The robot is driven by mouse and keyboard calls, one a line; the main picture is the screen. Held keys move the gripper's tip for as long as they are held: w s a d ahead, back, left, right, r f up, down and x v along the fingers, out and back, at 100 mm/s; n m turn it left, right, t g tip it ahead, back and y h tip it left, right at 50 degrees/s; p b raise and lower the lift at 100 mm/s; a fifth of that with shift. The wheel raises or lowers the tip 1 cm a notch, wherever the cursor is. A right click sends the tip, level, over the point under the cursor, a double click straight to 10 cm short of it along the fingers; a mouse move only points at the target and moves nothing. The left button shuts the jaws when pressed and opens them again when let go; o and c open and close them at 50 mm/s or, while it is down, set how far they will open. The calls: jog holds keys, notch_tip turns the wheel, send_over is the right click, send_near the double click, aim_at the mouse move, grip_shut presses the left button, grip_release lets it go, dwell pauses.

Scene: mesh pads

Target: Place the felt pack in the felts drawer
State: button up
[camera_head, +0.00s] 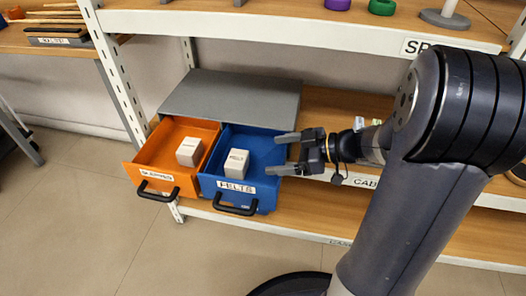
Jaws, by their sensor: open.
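The blue felts drawer (208,188) is pulled open, with a "FELTS" label and a black handle on its front. A small whitish pack (237,164) with dark markings lies inside it, apart from the drawer walls as far as I can see. Its print is too small to read, but it looks like the felt pack. My gripper (277,154) is open and empty at the right side of the blue drawer. Its fingers point left, toward the pack, with a clear gap between them and it.
An open orange drawer (137,171) stands directly left, holding a similar whitish pack (190,151). Its label is hard to read. A grey cabinet top (235,95) sits behind both drawers. The upper shelf (270,27) overhangs the scene. Floor in front is clear.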

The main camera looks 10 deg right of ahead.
jog(key=shift+v, duration=1.5)
jog(key=shift+c, duration=0.4)
